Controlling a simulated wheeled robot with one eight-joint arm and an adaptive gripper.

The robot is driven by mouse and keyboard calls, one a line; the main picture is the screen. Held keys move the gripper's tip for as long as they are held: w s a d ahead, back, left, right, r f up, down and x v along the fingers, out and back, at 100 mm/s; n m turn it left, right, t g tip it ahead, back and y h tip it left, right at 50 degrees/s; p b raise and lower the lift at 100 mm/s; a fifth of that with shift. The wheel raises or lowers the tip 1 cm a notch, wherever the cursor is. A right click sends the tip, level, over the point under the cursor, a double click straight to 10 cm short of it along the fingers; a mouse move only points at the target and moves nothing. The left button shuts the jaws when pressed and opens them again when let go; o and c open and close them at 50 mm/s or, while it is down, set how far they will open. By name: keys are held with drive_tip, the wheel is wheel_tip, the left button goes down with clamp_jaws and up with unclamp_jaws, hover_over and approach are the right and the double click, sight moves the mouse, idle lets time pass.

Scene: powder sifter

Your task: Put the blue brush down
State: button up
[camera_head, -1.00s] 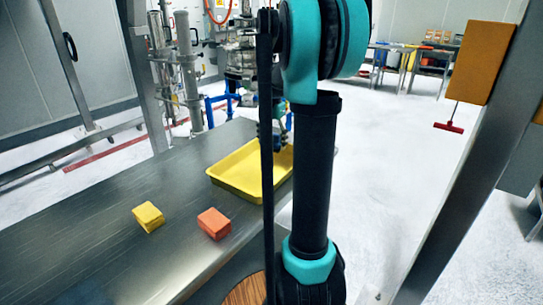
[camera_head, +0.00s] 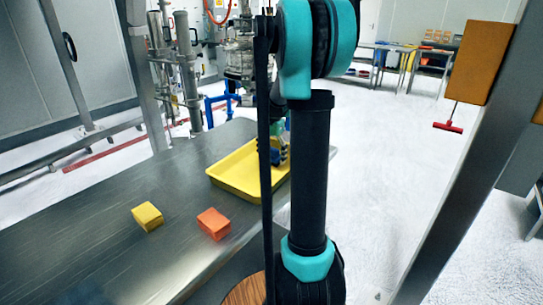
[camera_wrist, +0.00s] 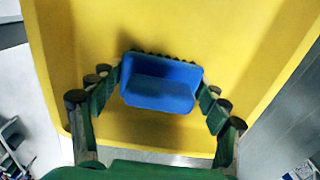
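The blue brush (camera_wrist: 160,85) is between the two green fingers of my gripper (camera_wrist: 160,84) in the wrist view. The fingertips meet its left and right sides, so my gripper looks shut on it. Dark bristles show along its far edge. The yellow tray (camera_wrist: 75,20) fills the background behind the brush. In the head view my gripper (camera_head: 281,146) is low at the right end of the yellow tray (camera_head: 224,184), partly hidden by my arm. I cannot tell whether the brush touches the tray floor.
A yellow sponge-like block (camera_head: 147,216) and an orange one (camera_head: 213,223) lie on the metal table (camera_head: 105,245), left of and nearer than the tray. The left of the tabletop is clear. A metal post (camera_head: 470,165) stands at the right.

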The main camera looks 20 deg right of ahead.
sight(272, 148)
drive_tip(key=shift+o, duration=1.4)
wheel_tip(272, 148, up, 12)
drive_tip(key=shift+r, duration=0.15)
drive_tip(key=shift+s, duration=0.1)
idle(0.7)
